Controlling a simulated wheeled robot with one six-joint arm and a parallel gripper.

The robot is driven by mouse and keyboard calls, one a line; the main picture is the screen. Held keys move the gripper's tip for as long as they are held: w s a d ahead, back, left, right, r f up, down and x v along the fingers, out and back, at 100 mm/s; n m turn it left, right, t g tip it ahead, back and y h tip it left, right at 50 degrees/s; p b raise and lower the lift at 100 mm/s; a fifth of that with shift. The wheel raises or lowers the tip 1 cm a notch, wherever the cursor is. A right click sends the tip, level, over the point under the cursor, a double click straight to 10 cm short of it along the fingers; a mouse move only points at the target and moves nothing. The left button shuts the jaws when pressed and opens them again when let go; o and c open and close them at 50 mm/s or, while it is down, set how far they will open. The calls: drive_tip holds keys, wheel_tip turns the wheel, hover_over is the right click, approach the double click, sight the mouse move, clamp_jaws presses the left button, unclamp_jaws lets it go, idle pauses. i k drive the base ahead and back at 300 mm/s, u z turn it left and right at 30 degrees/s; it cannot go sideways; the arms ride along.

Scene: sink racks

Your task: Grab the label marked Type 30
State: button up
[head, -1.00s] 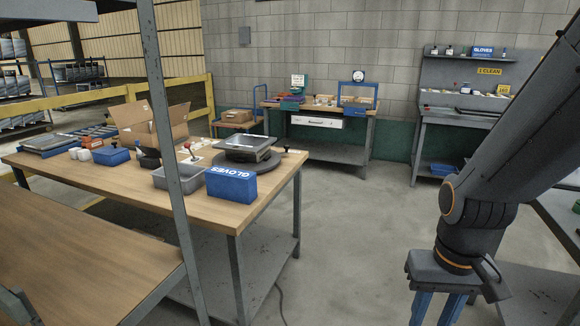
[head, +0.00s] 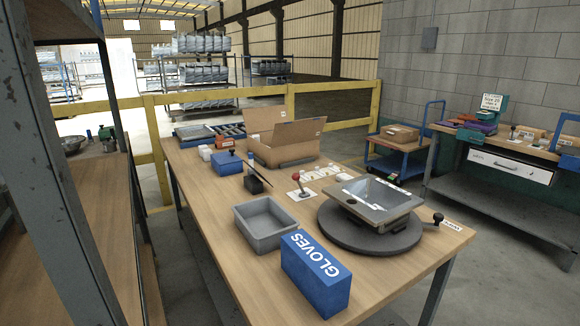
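Several small white labels (head: 322,172) lie in a row on the wooden table (head: 205,190), behind the sink. Their print is too small to read, so I cannot tell which is marked Type 30. Another small white label (head: 452,226) sits at the table's right edge; its text is also unreadable. A steel sink (head: 372,200) rests tilted on a round dark turntable (head: 345,232). My gripper is out of view.
A blue GLOVES box (head: 316,276) and a grey bin (head: 266,222) stand at the table's front. A shelf post (head: 50,190) is close at left. Floor shows at right.

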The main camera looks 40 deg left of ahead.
sight(317, 172)
drive_tip(key=i, duration=4.5)
drive_tip(key=u, duration=2.2)
